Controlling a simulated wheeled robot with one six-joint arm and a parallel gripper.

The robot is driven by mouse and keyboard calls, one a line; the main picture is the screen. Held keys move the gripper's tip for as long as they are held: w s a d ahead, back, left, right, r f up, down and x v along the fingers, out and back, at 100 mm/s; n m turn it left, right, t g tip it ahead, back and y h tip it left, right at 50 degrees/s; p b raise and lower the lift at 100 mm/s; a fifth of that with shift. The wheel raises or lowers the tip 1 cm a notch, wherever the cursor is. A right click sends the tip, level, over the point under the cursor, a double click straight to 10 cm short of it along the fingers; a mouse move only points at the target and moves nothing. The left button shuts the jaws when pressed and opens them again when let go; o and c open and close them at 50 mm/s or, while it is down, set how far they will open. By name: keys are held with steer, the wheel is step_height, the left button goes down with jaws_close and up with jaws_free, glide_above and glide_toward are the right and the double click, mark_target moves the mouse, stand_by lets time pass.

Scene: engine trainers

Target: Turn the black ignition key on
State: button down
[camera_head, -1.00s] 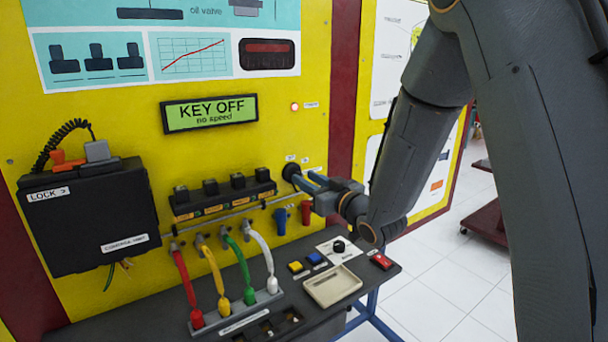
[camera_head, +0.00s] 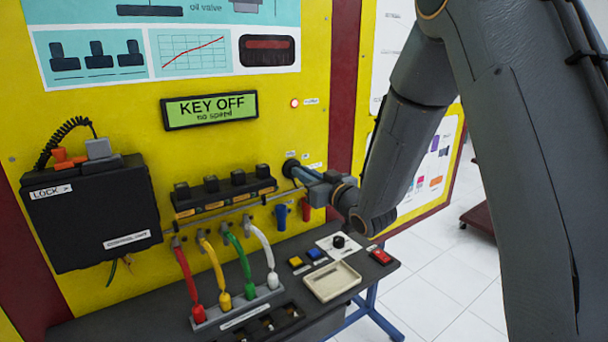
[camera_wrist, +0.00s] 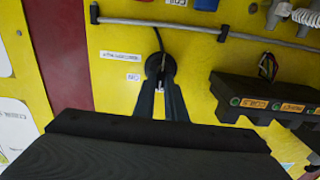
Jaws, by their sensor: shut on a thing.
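The black ignition key sits in its round black switch (camera_wrist: 159,62) on the yellow panel. The wrist view shows the panel upside down. My gripper (camera_wrist: 160,88) has its two fingers closed in on the key at the switch, with a small light piece between the tips. The fingers hide most of the key. In the head view the switch (camera_head: 289,166) shows just past my gripper (camera_head: 297,172). An "ON" label (camera_wrist: 133,77) lies beside the switch. The display (camera_head: 210,111) reads "KEY OFF, no speed".
A row of black coils (camera_wrist: 265,100) stands close to the switch. A grey rail (camera_wrist: 200,28) and blue and red parts (camera_head: 281,216) lie below it. The bench (camera_head: 380,268) holds a beige tray (camera_head: 332,282), buttons and coloured leads. A black control unit (camera_head: 92,215) hangs left.

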steer(key=m, duration=1.1)
steer(key=shift+w+d+f, duration=0.2)
steer(key=shift+d, duration=0.1)
steer(key=shift+m, duration=0.5)
steer(key=c, duration=1.8)
jaws_free()
steer(key=b+v, duration=0.2)
steer(key=v, duration=0.5)
steer(key=shift+s+d+b, duration=0.25)
steer(key=shift+s+b, duration=0.05)
steer(key=shift+s, duration=0.05)
